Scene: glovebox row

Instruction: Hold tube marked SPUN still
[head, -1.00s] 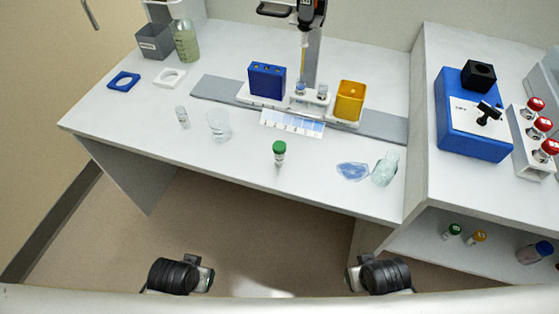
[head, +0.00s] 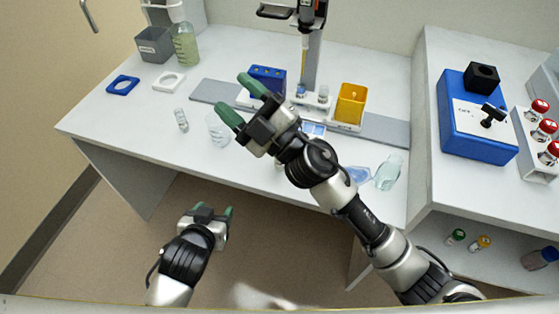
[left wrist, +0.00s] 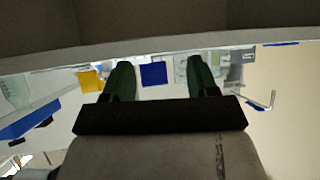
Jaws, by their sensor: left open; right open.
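No SPUN marking is legible on any tube. A green-capped tube stood near the bench's front middle; my right arm now hides its cap, and only a pale sliver of the tube (head: 279,164) shows. My right gripper (head: 238,98) is open and empty above the bench, its green fingers pointing up-left near the blue rack (head: 268,75). My left gripper (head: 212,211) is open and empty in front of the bench, below its front edge in the picture. In the left wrist view, its two dark green fingers (left wrist: 161,78) stand apart, with the blue rack visible between them.
A clear cup (head: 217,130) and a small tube (head: 181,120) stand left of my right gripper. A yellow holder (head: 350,103), a blue film (head: 358,175) and a clear bottle (head: 388,172) are to its right. Red-capped tubes (head: 548,128) sit in a rack far right.

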